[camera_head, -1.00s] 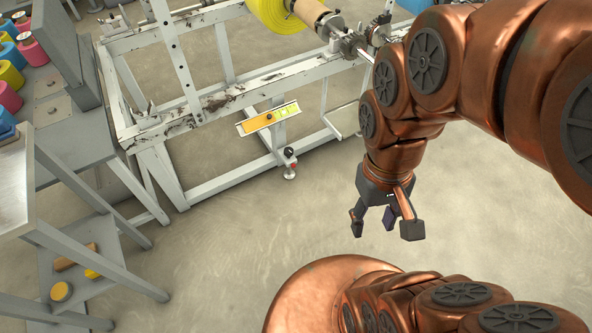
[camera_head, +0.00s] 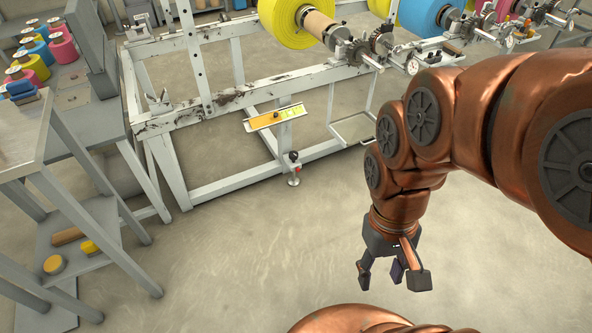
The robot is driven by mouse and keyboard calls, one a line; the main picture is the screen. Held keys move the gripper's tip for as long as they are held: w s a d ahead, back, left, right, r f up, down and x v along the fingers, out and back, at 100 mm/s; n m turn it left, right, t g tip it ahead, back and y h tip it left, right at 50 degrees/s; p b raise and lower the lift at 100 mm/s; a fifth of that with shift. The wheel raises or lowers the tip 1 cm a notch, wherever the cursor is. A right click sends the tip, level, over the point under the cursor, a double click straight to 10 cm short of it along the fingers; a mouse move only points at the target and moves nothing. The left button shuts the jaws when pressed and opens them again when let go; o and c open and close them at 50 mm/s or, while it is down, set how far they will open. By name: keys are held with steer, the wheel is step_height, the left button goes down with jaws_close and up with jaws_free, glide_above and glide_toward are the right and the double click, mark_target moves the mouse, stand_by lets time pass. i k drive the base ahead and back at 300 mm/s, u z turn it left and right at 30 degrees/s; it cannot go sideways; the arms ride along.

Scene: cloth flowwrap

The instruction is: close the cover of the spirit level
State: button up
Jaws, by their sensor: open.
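The spirit level is a small orange and yellow-green bar (camera_head: 275,117) on a pale mount at the lower front of the white machine frame. A dark knob shows near its middle. Its cover cannot be made out clearly at this size. My gripper (camera_head: 395,278) hangs at the lower right over bare floor, fingers pointing down and spread apart, with nothing between them. It is well apart from the level, nearer to me and to its right.
The white machine frame (camera_head: 205,187) carries a yellow roll (camera_head: 290,22) and a blue roll (camera_head: 424,14). A grey table (camera_head: 22,150) and a shelf with coloured spools (camera_head: 62,42) stand at the left. The floor between is free.

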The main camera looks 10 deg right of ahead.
mark_target(257, 123)
steer(key=u, duration=0.7)
steer(key=i, duration=1)
steer(key=u, duration=0.05)
